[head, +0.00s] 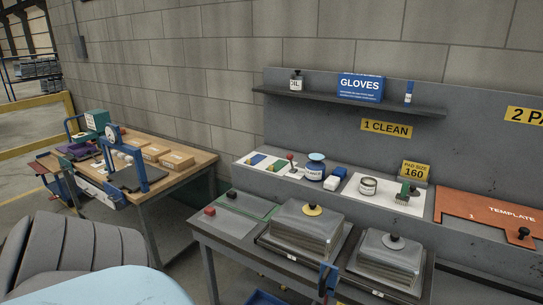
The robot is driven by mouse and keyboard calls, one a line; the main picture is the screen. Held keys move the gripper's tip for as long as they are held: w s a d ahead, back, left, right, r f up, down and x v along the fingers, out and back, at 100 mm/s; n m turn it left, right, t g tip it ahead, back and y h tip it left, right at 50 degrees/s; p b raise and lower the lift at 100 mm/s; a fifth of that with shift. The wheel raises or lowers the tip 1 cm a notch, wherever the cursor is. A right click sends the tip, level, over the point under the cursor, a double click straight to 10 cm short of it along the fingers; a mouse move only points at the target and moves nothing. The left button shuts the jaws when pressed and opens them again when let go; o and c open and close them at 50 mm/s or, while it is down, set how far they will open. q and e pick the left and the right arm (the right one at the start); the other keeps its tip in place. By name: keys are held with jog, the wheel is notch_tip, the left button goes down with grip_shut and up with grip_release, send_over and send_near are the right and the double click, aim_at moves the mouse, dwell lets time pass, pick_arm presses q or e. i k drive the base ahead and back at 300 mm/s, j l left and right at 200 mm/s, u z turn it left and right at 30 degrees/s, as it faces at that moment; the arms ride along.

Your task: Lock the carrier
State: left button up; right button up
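I cannot tell for sure which thing is the carrier. On the wooden-topped table (190,165) at the left stands a fixture with blue uprights (139,168), a round dial (113,133) and pale rollers (125,154). A blue upright part (328,278) stands at the bench's front edge. Neither of my grippers is in view.
Several cardboard boxes (177,160) lie on the wooden table. A blue gloves box (360,87) is on the wall shelf. An orange template plate (488,214) lies at the right. A grey ribbed shape (65,258) fills the lower left. Floor shows between table and bench.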

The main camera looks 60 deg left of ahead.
aim_at(290, 157)
jog(key=u, duration=1.7)
jog(key=i+j, duration=0.3)
jog(key=i+j+z, duration=0.5)
jog(key=i+j, duration=0.15)
jog(key=j, duration=0.3)
